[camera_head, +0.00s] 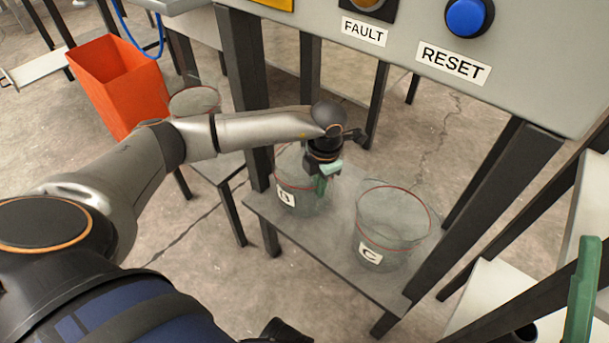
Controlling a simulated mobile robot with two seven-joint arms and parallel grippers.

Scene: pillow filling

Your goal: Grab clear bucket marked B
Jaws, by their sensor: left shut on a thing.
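The clear bucket marked B (297,201), with a red rim line and a white label, stands upright on a low grey shelf (330,243) under the control panel. My left gripper (321,186) points down at its right rim, with its green fingers at the wall. It is shut on the bucket, whose upper right part is partly hidden by the gripper.
A similar clear bucket marked C (391,228) stands just right of bucket B. Dark legs flank the shelf. The panel (540,50) with FAULT and RESET labels overhangs it. An orange bin (115,85) and another clear bucket (194,101) are at left.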

